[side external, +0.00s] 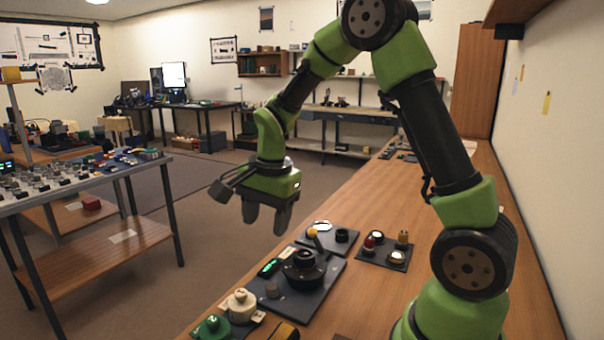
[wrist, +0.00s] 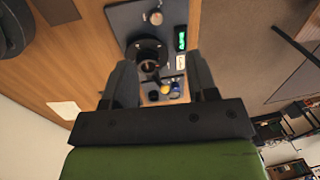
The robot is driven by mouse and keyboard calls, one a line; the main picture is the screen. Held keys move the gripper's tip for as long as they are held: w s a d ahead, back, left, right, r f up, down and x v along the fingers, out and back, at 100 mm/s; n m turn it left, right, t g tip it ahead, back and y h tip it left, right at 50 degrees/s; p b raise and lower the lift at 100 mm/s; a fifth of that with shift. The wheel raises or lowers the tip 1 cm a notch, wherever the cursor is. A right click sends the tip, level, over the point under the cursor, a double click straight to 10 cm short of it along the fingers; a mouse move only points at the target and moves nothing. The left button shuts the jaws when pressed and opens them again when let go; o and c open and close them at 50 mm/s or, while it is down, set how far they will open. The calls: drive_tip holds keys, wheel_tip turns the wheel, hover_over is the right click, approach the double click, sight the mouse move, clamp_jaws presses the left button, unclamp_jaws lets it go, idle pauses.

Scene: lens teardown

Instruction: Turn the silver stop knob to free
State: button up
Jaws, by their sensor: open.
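A small silver-grey round knob (side external: 272,290) sits at the near left corner of a dark plate (side external: 318,302) on the wooden bench. The knob also shows in the wrist view (wrist: 155,17) near the top edge. I cannot read its setting. A black round lens mount (side external: 304,268) stands on the same plate, with a green-lit display (side external: 269,268) at its left. My gripper (side external: 267,217) points down, open and empty, in the air above the bench edge, apart from the knob. In the wrist view its two fingers (wrist: 160,62) stand apart with the lens mount (wrist: 148,55) beyond them.
Behind the plate lies a panel with a yellow-tipped stick (side external: 313,234) and a black knob (side external: 342,235). A panel with several buttons (side external: 384,252) is at its right. The bench is clear at the right.

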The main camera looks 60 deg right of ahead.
drive_tip(key=s+a+r+n+t, duration=0.2)
drive_tip(key=s+a+r+n, duration=0.1)
drive_tip(key=s+r+n, duration=0.1)
drive_tip(key=s+a+r+n+t+y, duration=0.1)
drive_tip(key=s+a+r+n, duration=0.2)
drive_tip(key=s+r+n, duration=0.2)
drive_tip(key=shift+s+a+r+t, duration=0.35)
drive_tip(key=shift+s+r, duration=0.4)
drive_tip(key=shift+r, duration=0.55)
drive_tip(key=shift+d, duration=0.1)
drive_tip(key=shift+w, duration=0.1)
